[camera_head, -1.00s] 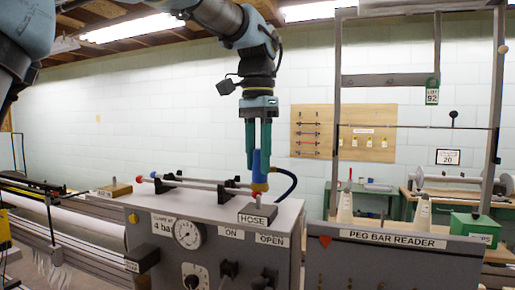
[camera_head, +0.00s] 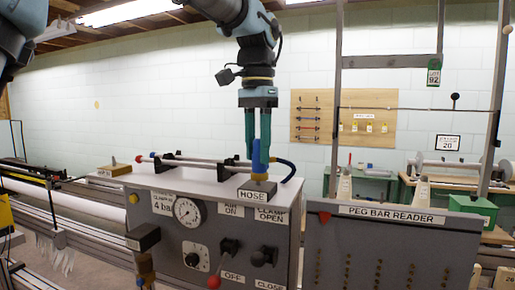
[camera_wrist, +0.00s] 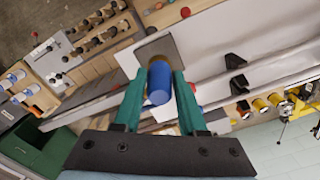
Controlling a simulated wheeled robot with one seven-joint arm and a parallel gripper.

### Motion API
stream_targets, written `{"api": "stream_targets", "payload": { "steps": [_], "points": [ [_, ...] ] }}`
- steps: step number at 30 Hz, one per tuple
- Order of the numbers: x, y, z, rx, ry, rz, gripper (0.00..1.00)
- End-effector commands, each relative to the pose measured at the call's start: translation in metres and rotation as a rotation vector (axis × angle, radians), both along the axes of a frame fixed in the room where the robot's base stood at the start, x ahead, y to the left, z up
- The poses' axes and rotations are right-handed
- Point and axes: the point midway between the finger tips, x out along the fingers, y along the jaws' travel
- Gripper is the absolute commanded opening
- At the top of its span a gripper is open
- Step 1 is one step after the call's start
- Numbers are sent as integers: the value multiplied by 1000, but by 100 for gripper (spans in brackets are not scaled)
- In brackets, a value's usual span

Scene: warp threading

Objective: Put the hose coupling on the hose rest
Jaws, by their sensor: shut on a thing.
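The hose coupling (camera_head: 257,160) is a blue cylinder with a yellowish lower end, held upright. My gripper (camera_head: 258,152) is shut on it, with one green finger on each side. The hose rest (camera_head: 258,188) is the small block labelled HOSE at the console's front edge. The coupling stands right over it; I cannot tell whether its lower end touches. In the wrist view the coupling (camera_wrist: 159,88) is between my gripper's fingers (camera_wrist: 160,78), with the rest's grey plate (camera_wrist: 152,47) beyond it. A blue hose (camera_head: 286,165) curves away behind to the right.
The grey console (camera_head: 160,180) carries a gauge (camera_head: 187,211), levers and rods with black supports on top. The peg bar reader (camera_head: 390,245) and its upright frame stand close on the right. A peg board hangs on the back wall.

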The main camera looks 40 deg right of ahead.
Motion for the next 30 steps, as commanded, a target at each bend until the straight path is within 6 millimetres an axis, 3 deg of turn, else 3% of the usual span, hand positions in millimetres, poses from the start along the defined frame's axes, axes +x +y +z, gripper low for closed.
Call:
{"api": "stream_targets", "payload": {
  "steps": [10, 11, 12, 20, 30],
  "points": [
    [0, 0, -3, -1, 0, 0, 1],
    [0, 0, -3, -1, 0, 0, 42],
    [0, 0, -3, -1, 0, 0, 46],
    [0, 0, -3, 0, 0, 0, 76],
    [0, 0, 1, -1, 0, 0, 76]
  ]
}}
